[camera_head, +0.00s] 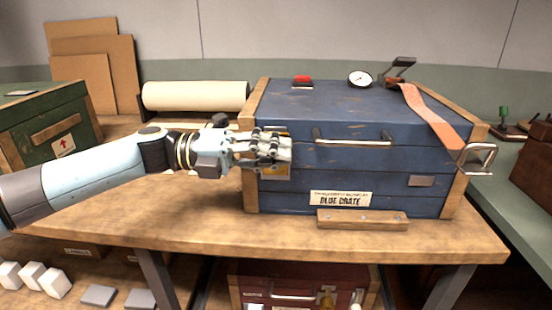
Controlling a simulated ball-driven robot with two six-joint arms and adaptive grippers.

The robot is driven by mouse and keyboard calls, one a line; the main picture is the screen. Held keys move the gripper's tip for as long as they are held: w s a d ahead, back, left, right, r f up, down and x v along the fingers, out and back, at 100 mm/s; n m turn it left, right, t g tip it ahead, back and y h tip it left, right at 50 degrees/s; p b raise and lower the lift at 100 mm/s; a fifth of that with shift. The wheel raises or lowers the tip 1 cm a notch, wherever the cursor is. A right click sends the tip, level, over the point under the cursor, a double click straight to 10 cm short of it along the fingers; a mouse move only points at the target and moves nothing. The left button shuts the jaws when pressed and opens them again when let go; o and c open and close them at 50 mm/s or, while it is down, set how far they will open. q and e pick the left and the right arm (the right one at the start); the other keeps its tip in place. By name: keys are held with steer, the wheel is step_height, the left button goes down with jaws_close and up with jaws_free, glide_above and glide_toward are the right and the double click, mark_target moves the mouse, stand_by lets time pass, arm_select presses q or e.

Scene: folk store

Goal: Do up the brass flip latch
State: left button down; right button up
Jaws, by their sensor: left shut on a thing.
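A blue wooden crate (350,160) with tan corner posts stands on the workbench, its lid down. The brass flip latch (277,173) is on the left part of the crate's front; only a small yellowish piece shows below my gripper, and the rest is hidden. My left gripper (284,150) reaches in from the left against the crate's front. Its fingers are shut on the latch, as far as I can see. Whether the latch is up or down cannot be told. My right gripper is not in view.
An orange strap (430,115) runs over the lid's right side to a metal buckle (478,158). A dial gauge (360,79) and a red-topped object (302,81) sit on the lid. A green crate (45,125) and paper roll (195,96) stand left. The bench front-left is clear.

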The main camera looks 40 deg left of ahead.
arm_select(q)
steer(key=shift+w+a+r+n, duration=0.2)
steer(key=shift+w+r+n, duration=0.15)
steer(key=shift+n, duration=0.25)
steer(key=shift+w, duration=0.1)
steer(key=c, duration=1.4)
jaws_free()
steer(key=shift+a, duration=0.1)
steer(key=v, duration=1.2)
steer(key=shift+f, duration=0.1)
